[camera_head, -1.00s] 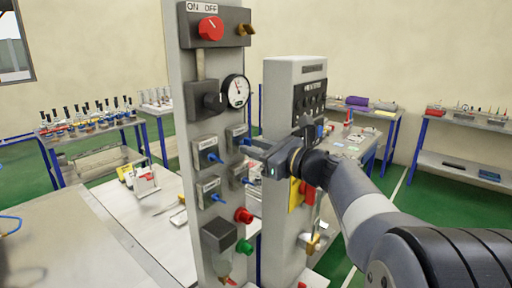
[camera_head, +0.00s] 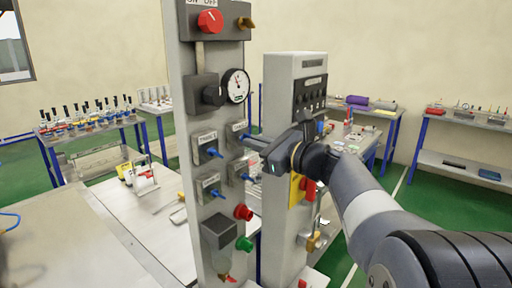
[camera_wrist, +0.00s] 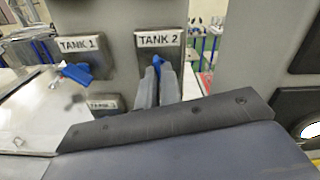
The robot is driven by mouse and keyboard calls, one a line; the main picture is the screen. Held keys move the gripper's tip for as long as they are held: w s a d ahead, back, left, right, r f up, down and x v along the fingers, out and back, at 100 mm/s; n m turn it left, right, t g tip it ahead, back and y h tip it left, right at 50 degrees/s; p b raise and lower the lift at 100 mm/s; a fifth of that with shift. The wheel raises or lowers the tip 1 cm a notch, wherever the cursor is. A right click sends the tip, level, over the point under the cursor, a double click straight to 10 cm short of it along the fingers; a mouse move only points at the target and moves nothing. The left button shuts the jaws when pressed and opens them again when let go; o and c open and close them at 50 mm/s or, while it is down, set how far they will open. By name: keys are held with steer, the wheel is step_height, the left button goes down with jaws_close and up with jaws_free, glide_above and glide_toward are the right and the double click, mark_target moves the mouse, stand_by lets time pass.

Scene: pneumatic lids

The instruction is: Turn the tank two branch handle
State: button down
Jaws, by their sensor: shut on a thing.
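The tank two branch block, labelled TANK 2 (camera_wrist: 158,39), sits at the upper middle of the wrist view. Its blue handle (camera_wrist: 157,62) shows between my gripper's two grey fingers (camera_wrist: 157,86), which are shut on it. In the head view my gripper (camera_head: 248,140) reaches in from the right to the upper right branch block (camera_head: 236,131) on the panel; the handle there is hidden by the fingers. The TANK 1 block (camera_wrist: 78,45) with its blue handle (camera_wrist: 76,72) is to the left in the wrist view, apart from the fingers.
The panel (camera_head: 188,100) also carries a red ON/OFF knob (camera_head: 210,21), a gauge (camera_head: 236,86), a red button (camera_head: 243,212) and a green button (camera_head: 244,244). A second grey cabinet (camera_head: 283,75) stands close behind my gripper. Two lower branch blocks sit beneath.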

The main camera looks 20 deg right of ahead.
steer(key=shift+n+b, duration=3)
steer(key=shift+b, duration=0.15)
steer(key=c, duration=1.6)
jaws_free()
steer(key=b+v, duration=0.2)
steer(key=v, duration=0.8)
steer(key=shift+s+d, duration=0.2)
steer(key=shift+s, duration=0.15)
